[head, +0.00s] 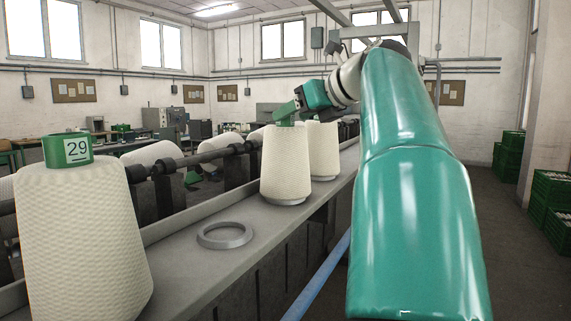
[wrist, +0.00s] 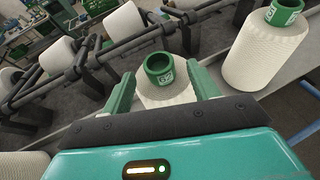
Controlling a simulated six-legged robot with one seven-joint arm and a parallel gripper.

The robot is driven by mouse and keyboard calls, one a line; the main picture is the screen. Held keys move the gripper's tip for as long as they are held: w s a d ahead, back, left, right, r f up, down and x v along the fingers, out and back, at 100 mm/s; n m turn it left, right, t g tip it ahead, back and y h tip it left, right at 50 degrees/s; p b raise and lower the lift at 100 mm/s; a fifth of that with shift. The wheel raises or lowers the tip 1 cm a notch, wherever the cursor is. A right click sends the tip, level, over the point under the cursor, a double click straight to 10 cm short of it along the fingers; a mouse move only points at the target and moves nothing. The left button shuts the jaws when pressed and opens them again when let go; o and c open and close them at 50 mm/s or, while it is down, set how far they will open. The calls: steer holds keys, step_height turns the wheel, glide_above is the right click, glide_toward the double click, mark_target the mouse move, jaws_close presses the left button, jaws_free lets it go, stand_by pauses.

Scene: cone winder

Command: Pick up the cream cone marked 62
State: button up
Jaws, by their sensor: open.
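A cream cone (wrist: 168,95) with a green top (wrist: 160,69) stands between the two green fingers of my gripper (wrist: 163,87) in the wrist view. The small white label on its top is too small and turned to read surely. My gripper is open, one finger on each side, with no clear grip. In the head view my gripper (head: 286,113) is at the top of the nearer mid-ledge cream cone (head: 286,165), hiding most of its green top. A second cream cone (head: 322,150) stands just behind it; its number is not legible.
A large cream cone marked 29 (head: 80,240) stands at near left. An empty grey ring (head: 225,235) lies on the ledge (head: 190,275) between. In the wrist view another cream cone (wrist: 262,55) stands at right, close to my gripper. Winder rods and spools (head: 215,155) run along the left.

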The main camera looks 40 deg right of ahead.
steer(key=shift+x, duration=1.05)
steer(key=c, duration=1.2)
steer(key=shift+o, duration=0.2)
steer(key=shift+r, duration=0.15)
